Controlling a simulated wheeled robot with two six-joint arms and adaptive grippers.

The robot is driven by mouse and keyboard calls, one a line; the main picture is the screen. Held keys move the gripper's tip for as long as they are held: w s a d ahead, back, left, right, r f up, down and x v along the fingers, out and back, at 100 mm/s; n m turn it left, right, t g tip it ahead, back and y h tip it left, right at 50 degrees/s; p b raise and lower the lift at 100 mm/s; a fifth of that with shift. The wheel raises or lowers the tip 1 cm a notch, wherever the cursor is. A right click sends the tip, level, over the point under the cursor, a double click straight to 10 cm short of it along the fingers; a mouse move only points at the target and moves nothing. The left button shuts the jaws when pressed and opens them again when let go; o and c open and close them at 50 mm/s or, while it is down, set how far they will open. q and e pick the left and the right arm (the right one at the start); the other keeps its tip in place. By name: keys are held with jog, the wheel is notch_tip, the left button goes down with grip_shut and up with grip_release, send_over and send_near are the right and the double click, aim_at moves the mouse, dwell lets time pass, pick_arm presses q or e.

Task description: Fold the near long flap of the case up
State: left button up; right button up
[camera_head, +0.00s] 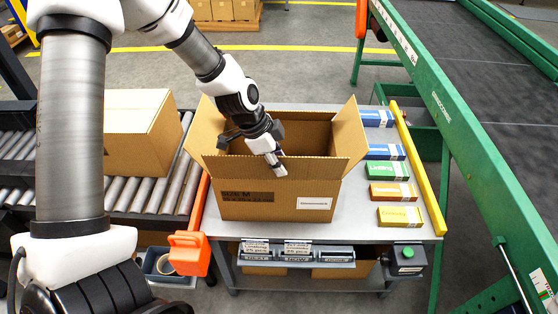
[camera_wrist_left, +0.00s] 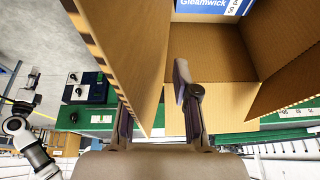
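The open brown case (camera_head: 260,203) stands on a grey table. Its near long flap (camera_head: 225,170) runs along the front rim, tilted; its left flap (camera_head: 204,128) and right flap (camera_head: 350,135) stand up, leaning outward. My left gripper (camera_head: 277,165) is over the middle of the near flap. In the left wrist view my left gripper (camera_wrist_left: 158,112) has its fingers apart, with a cardboard panel (camera_wrist_left: 125,50) between them; I cannot tell whether they touch it. Inside the case a blue item marked Gleamwick (camera_wrist_left: 210,6) shows. My right gripper is not in view.
Several coloured boxes, including a yellow one (camera_head: 400,216), line the table's right side by a yellow bar (camera_head: 420,170). A closed carton (camera_head: 140,130) sits on the roller conveyor (camera_head: 185,165) at left. An orange part (camera_head: 190,252) is at the table's left edge. A green-framed conveyor (camera_head: 460,120) is at right.

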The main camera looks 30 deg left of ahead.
pick_arm(q)
jog(key=shift+r, duration=0.2)
jog(key=shift+s+r, duration=0.1)
jog(key=shift+r, duration=0.2)
jog(key=v, duration=1.1)
jog(key=shift+a, duration=0.1)
dwell(0.7)
